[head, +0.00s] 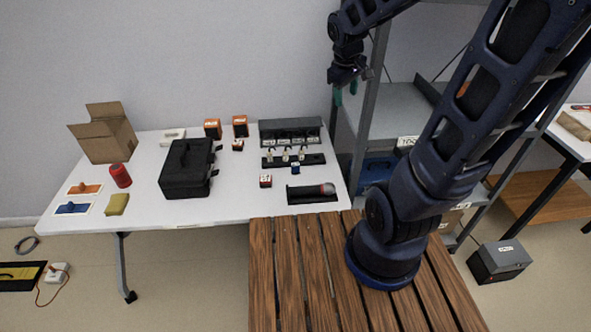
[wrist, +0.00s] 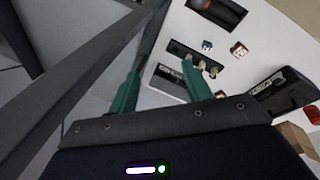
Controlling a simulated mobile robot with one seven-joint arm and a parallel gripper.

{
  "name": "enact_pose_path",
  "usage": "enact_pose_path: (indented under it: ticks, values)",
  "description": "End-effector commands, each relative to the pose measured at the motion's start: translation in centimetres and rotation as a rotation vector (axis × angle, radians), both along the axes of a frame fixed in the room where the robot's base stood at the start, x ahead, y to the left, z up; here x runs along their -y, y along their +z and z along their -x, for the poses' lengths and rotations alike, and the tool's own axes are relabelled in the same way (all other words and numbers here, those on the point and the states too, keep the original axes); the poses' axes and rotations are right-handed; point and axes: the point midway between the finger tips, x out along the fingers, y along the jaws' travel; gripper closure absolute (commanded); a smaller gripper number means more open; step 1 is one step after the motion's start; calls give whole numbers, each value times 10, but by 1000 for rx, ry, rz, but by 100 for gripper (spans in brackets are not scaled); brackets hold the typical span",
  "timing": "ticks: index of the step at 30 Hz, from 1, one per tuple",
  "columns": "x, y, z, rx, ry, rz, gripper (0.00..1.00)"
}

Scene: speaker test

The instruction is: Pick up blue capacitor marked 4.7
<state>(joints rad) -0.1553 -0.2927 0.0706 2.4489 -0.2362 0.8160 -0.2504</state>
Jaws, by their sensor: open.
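A small blue block (head: 295,168), which looks like the blue capacitor, sits on the white table (head: 233,205) just in front of a black holder with several pale pegs (head: 314,159). It also shows in the wrist view (wrist: 207,45), at upper right. Its marking is too small to read. My gripper (head: 345,93) is raised high beside the shelf, well above and to the right of the block. In the wrist view its two green fingers (wrist: 160,68) are spread apart with nothing between them, and the block lies beyond the right finger.
A red block (head: 265,181) and a black tray (head: 300,196) lie close to the blue block. A black slotted box (head: 290,127) stands behind the holder. A black case (head: 185,175) is to the left. A grey shelf post (head: 372,95) stands close to my gripper.

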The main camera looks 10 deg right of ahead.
Motion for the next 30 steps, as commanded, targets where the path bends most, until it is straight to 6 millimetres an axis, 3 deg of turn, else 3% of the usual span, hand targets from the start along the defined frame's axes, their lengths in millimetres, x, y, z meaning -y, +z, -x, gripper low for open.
enact_pose_path:
  ticks: [6,15,30]
  values:
    - [-27,-40,-30,-76,196,76,51]
    - [-69,-102,-61,-174,473,160,51]
    - [-144,-223,-77,-336,944,245,51]
